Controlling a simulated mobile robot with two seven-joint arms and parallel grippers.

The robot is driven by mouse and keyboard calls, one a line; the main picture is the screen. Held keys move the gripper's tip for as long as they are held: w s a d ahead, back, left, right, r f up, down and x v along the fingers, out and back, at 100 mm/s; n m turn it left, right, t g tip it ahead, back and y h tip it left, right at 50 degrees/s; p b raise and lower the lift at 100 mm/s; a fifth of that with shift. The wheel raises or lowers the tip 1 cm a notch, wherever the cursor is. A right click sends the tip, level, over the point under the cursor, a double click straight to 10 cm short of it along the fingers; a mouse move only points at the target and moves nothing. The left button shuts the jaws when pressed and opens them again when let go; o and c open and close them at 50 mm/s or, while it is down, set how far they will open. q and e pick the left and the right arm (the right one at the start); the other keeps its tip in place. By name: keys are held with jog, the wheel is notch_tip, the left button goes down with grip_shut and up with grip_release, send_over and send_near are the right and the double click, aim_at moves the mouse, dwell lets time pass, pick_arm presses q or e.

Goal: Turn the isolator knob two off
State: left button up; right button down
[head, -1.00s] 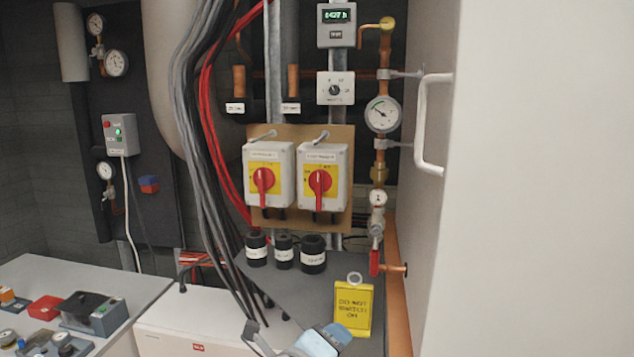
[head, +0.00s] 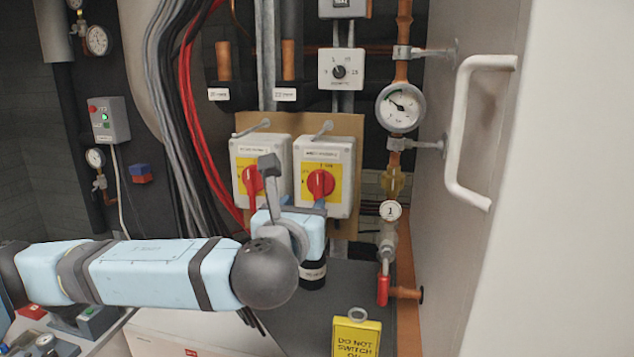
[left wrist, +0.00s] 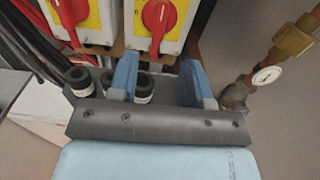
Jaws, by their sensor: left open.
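Two white isolator boxes stand side by side on a brown board, each with a red knob on a yellow plate; their labels are too small to read. The right isolator knob (head: 321,183) also shows at the top of the left wrist view (left wrist: 158,14), its handle pointing down. The left isolator knob (head: 252,180) is at the top left of the left wrist view (left wrist: 72,9), also handle down. My left gripper (head: 312,208) is open and empty, just below and in front of the right knob, apart from it. In the left wrist view its fingers (left wrist: 160,62) straddle the line below that knob.
Black capped cylinders (left wrist: 80,80) stand below the boxes. A gauge pipe with a red valve handle (head: 383,288) runs to the right. A white door handle (head: 462,130) juts out further right. A yellow sign (head: 356,338) stands on the grey surface.

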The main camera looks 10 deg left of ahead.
aim_at(318, 186)
pick_arm(q)
jog(key=w+p, duration=0.2)
jog(key=w, duration=0.7)
jog(key=shift+w+r, duration=0.1)
jog(key=shift+w, duration=0.15)
jog(key=shift+w+p, duration=0.3)
jog(key=shift+w, duration=0.1)
pick_arm(e)
notch_tip(318, 186, up, 2)
jog(key=shift+w+d+r+m, duration=0.1)
jog(key=shift+m, duration=0.3)
pick_arm(q)
jog(key=c, duration=0.7)
grip_shut()
pick_arm(e)
jog(key=shift+w+r, duration=0.1)
